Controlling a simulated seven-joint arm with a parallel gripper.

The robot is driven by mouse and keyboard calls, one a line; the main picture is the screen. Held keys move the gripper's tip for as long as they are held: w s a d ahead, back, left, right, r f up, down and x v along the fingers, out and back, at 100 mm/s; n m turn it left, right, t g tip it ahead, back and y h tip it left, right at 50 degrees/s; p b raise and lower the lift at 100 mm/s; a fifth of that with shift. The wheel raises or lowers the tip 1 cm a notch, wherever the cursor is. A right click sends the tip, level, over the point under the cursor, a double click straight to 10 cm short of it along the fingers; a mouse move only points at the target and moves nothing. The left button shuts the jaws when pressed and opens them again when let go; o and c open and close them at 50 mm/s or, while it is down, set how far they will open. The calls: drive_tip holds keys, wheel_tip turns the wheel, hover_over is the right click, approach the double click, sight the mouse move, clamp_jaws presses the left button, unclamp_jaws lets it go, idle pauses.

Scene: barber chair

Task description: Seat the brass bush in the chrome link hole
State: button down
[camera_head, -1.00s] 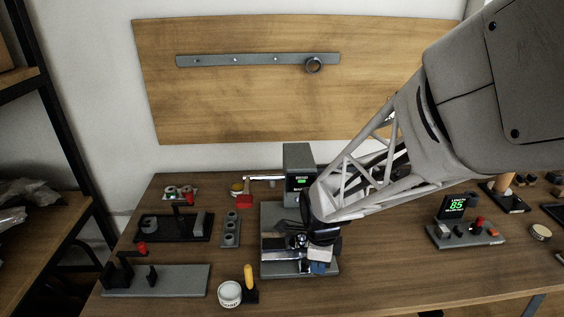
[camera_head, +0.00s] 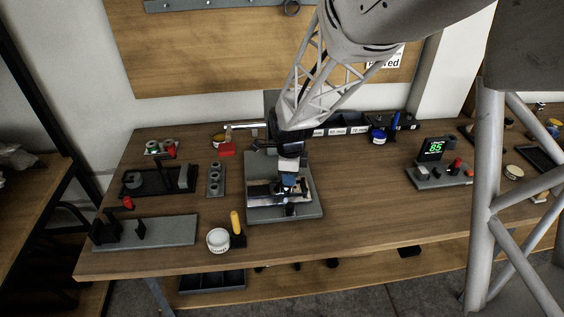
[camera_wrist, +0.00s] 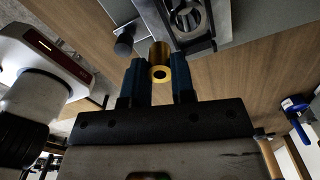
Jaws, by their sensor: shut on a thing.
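The brass bush (camera_wrist: 160,62) is a short gold tube. In the wrist view it sits between the two blue fingers of my gripper (camera_wrist: 159,76), which is shut on it. The chrome link (camera_wrist: 222,22) lies beyond the fingertips at the top, and its round hole (camera_wrist: 189,16) shows up and to the right of the bush. The bush appears apart from the hole, but the gap in depth is unclear. In the head view my gripper (camera_head: 288,182) is over the chrome link (camera_head: 264,197) on its grey fixture (camera_head: 255,214); the bush is too small to tell there.
A dark knob (camera_wrist: 124,45) stands left of the bush in the wrist view. In the head view a white tub (camera_head: 218,240) and yellow-handled tool (camera_head: 236,224) stand front left, and a holder block (camera_head: 215,181) left.

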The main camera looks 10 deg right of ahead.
drive_tip(key=shift+w+a+f, duration=0.1)
drive_tip(key=shift+w+a, duration=0.05)
drive_tip(key=shift+w, duration=0.8)
drive_tip(key=shift+w+a+f, duration=0.1)
drive_tip(key=shift+w, duration=0.8)
drive_tip(key=shift+f, duration=1.75)
drive_tip(key=shift+f, duration=0.2)
drive_tip(key=c, duration=1)
unclamp_jaws()
drive_tip(key=shift+o, duration=0.2)
drive_tip(key=shift+r, duration=0.1)
wheel_tip(320, 180, up, 12)
drive_tip(key=shift+r, duration=0.1)
